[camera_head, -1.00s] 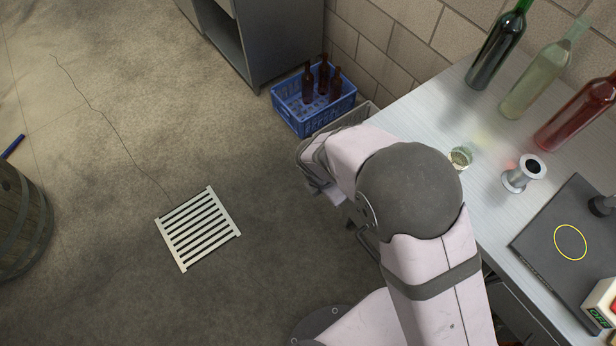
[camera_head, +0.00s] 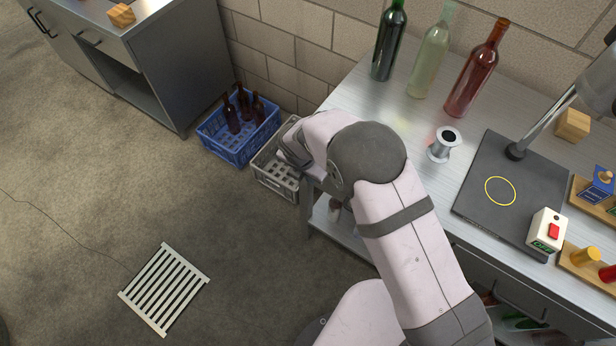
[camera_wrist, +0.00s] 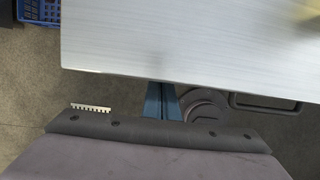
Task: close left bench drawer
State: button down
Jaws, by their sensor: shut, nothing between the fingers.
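My gripper (camera_wrist: 162,101) shows in the wrist view as two blue-grey fingers close together, shut and empty. Its tips are at the bench's front edge, below the pale bench top (camera_wrist: 190,45); whether they touch is unclear. A dark bar handle (camera_wrist: 268,104) shows to their right under that edge. In the head view, the bench top (camera_head: 345,98) is at the right, and my arm covers the left part of its front. A drawer front with a handle (camera_head: 520,297) shows right of my arm. How far the left drawer stands out cannot be told. My fingers are hidden there.
Bottles (camera_head: 430,55) and a metal spool (camera_head: 444,144) stand on the bench near a dark plate (camera_head: 512,190). A blue crate (camera_head: 238,133) and a grey crate (camera_head: 275,174) stand on the floor left of it. A floor grate (camera_head: 165,290) lies in otherwise open floor.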

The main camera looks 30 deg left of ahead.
jog(key=shift+w+r, duration=0.15)
jog(key=shift+w, duration=0.15)
jog(key=s+r+b, duration=0.1)
jog(key=s+r, duration=0.6)
jog(key=r, duration=0.2)
jog(key=shift+r, duration=0.2)
dwell(0.4)
